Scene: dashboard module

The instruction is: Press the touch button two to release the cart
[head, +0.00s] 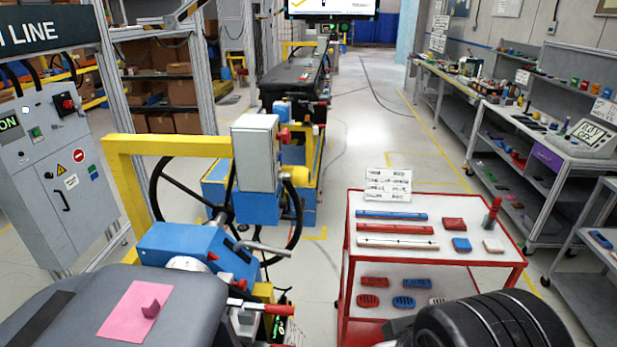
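The dashboard cart is in the head view, with a blue and yellow frame (180,246), a black steering wheel (163,200) and a grey dashboard top (85,315). A pink sheet (136,309) lies on that top. A grey control cabinet (40,170) stands at the left with an ON display, a small green button (36,133) and a red and black switch (66,103). A grey box (256,152) with a red knob sits on the cart's frame. I cannot tell which control is touch button two. My gripper is not in view.
A red-framed parts trolley (348,262) stands right of the cart, holding coloured bars and blocks. Workbenches (550,150) line the right wall. Another dashboard unit (292,75) stands farther back. The floor aisle (375,130) in the middle is clear. A black, rounded part of mine fills the bottom right.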

